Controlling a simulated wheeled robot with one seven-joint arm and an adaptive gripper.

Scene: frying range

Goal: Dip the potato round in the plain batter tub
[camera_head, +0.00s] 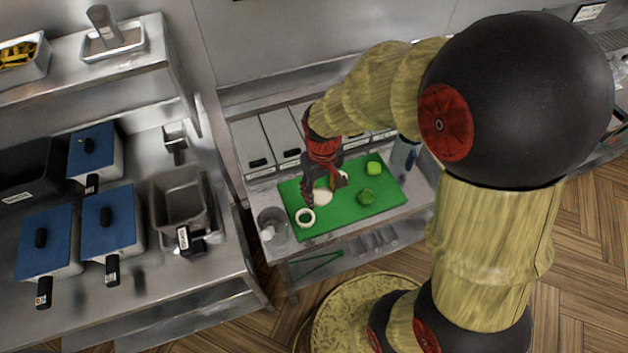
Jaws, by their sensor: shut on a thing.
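My gripper (325,188) is over the left part of the green board (340,217), its fingers pointing down. It is shut on a pale round piece (322,198), which looks like the potato round. The piece is partly hidden by the fingers, and I cannot tell whether it touches the board. I cannot make out which container is the plain batter tub, because the labels are too small to read. A grey metal cup (273,226) with something white in it stands at the board's left edge.
On the left counter are an open steel container (180,203) and blue-lidded containers (108,213). A blue item (410,157) is right of the board.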

